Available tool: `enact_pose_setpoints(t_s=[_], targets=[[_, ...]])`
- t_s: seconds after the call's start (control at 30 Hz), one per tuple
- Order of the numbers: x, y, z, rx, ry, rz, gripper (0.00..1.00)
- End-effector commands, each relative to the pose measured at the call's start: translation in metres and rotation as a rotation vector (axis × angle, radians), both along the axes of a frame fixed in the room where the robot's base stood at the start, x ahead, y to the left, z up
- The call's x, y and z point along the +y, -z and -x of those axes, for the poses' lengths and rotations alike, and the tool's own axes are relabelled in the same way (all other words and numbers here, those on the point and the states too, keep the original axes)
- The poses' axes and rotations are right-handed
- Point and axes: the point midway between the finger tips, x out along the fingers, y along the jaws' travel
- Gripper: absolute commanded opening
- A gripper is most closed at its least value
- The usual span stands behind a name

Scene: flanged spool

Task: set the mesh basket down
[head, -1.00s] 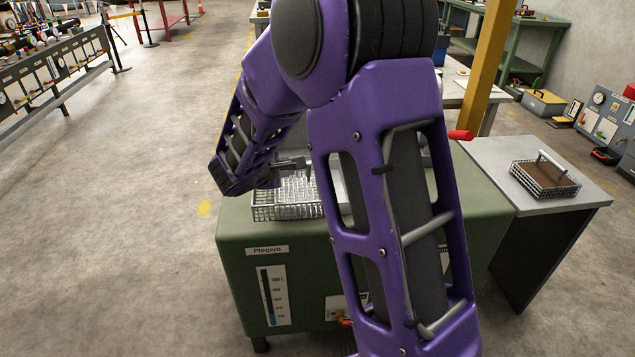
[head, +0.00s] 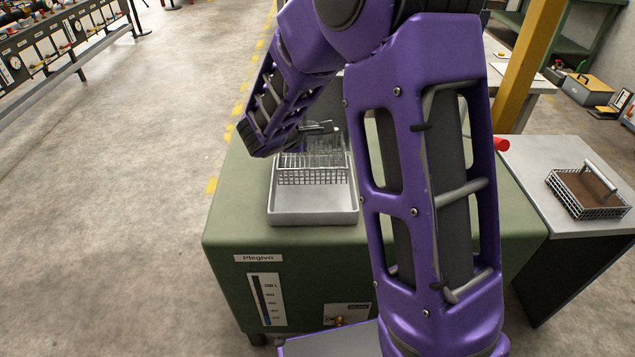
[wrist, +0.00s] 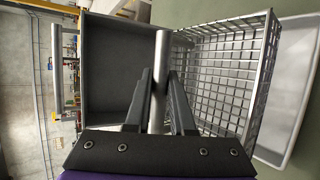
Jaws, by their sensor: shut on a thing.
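My gripper (head: 316,129) is shut on the handle of the mesh basket (head: 303,178), a wire-grid basket. In the wrist view, the handle bar (wrist: 161,50) runs between the fingers, and the basket's mesh (wrist: 218,75) shows to their right. In the head view, the basket is at the rear part of a shallow light-grey tray (head: 312,216) on the green cabinet. The tray also shows beyond the mesh in the wrist view (wrist: 298,90). I cannot tell whether the basket touches the tray. My wrist hides part of the basket's upper left.
A second mesh basket (head: 590,193) with a brown inside stands on the grey side table (head: 540,180) at right. The green cabinet (head: 232,222) has bare top left of the tray. A yellow post (head: 525,70) rises behind. A grey-walled box (wrist: 112,65) shows left of the handle.

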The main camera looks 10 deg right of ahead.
Motion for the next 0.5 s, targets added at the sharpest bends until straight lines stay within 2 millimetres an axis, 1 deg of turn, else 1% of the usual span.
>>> enact_pose_setpoints(t_s=[0.2,0.3,0.5], targets=[[0.0,0.041,0.0,0.005,0.0,0.001,0.0],[0.0,0.055,0.0,0.003,0.0,0.001,0.0],[0.0,0.069,0.0,0.001,0.001,0.001,0.0]])
